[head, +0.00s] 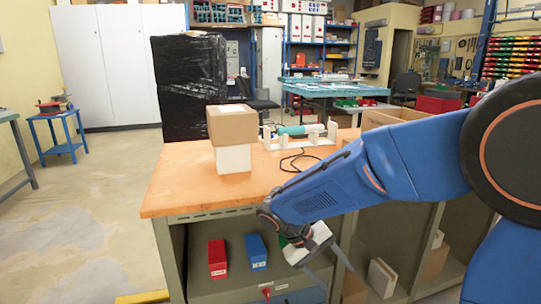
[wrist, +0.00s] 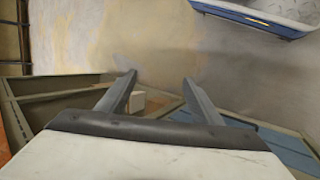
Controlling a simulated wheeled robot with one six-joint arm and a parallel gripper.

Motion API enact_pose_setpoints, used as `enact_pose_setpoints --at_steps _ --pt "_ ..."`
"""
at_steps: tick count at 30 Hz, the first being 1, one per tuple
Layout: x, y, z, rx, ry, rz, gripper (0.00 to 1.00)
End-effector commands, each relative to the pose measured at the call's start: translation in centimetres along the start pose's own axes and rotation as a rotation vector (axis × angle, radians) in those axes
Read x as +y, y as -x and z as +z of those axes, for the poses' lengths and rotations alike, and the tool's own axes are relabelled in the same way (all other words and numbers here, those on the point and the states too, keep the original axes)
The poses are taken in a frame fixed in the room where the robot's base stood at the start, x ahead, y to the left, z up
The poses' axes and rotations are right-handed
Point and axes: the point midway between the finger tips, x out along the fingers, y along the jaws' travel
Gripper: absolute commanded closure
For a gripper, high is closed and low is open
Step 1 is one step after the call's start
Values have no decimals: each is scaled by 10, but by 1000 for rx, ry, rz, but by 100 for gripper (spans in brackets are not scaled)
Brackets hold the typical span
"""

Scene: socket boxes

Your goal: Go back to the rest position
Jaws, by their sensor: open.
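My gripper (head: 335,287) hangs low in front of the wooden-topped workbench (head: 190,180), below the level of its top, at the end of my blue arm. It points downward and is tilted. In the wrist view my gripper (wrist: 158,80) has its two grey fingers spread apart with nothing between them. A red box (head: 217,258) and a blue box (head: 256,251) stand on the shelf under the worktop, left of my gripper. A bit of green beside my gripper is mostly hidden by it.
A cardboard box (head: 232,125) sits on a white box (head: 233,158) on the worktop. A green and white tool (head: 300,130) with a dark cable lies behind. Pale panels (head: 382,277) stand in the lower right compartment.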

Motion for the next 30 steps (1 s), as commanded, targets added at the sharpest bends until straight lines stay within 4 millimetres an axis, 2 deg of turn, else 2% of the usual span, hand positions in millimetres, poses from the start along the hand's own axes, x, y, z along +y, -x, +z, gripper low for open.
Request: enact_pose_setpoints --at_steps 3,12,21,30 --pt "22 -3 21 12 -26 -81 41" --pt "59 -11 72 72 -81 -264 41" --pt "83 -17 120 178 -149 -414 41" --pt "94 -20 165 318 -229 -525 41"
